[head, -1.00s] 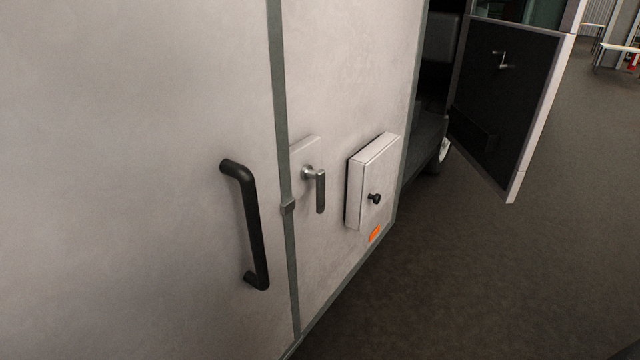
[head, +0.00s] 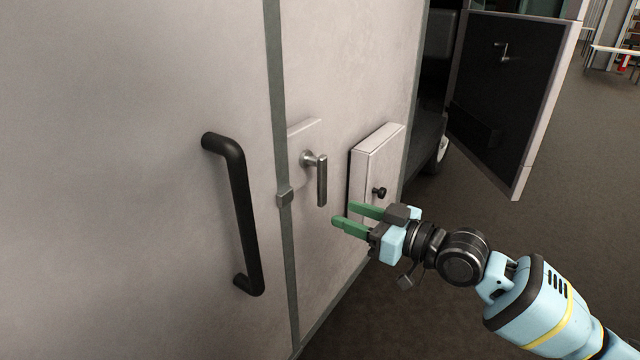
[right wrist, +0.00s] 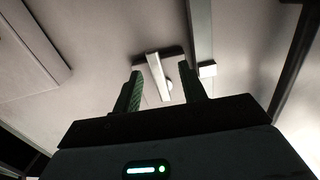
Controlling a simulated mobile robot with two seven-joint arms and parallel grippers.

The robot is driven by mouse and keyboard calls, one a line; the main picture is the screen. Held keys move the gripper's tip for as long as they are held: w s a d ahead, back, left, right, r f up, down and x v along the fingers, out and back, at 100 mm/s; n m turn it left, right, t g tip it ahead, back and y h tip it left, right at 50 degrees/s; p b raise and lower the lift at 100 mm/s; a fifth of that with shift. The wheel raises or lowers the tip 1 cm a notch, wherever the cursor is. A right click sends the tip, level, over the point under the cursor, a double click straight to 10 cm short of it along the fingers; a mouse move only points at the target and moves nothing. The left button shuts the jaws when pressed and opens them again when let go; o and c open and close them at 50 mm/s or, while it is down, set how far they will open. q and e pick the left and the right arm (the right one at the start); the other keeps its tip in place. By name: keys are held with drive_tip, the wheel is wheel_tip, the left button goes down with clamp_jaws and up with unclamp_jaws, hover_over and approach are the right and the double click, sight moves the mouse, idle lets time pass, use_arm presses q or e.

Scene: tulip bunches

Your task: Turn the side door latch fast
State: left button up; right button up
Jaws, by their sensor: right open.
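The side door latch is a metal lever (head: 321,182) on a pale plate (head: 298,150), to the right of the grey door seam. The lever hangs straight down from its pivot. My right gripper (head: 343,214) is open and empty, with green fingers, just right of and below the lever's lower end in the head view. In the right wrist view the lever (right wrist: 157,75) shows between the two open fingers (right wrist: 160,70), farther off along their direction; I see no contact. My left gripper is not in view.
A black bar handle (head: 243,215) is on the panel left of the seam. A small catch block (head: 285,197) sits on the seam. A pale box (head: 372,165) with a black knob (head: 379,192) juts out right of the lever. An open dark door (head: 510,90) stands at the back right.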

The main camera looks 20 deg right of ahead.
approach(325, 178)
drive_tip(key=x, duration=0.3)
drive_tip(key=shift+n+y, duration=0.3)
drive_tip(key=shift+p+x, duration=0.3)
drive_tip(key=shift+x, duration=3.55)
drive_tip(key=shift+w+d+f, duration=0.1)
drive_tip(key=shift+c, duration=0.4)
clamp_jaws()
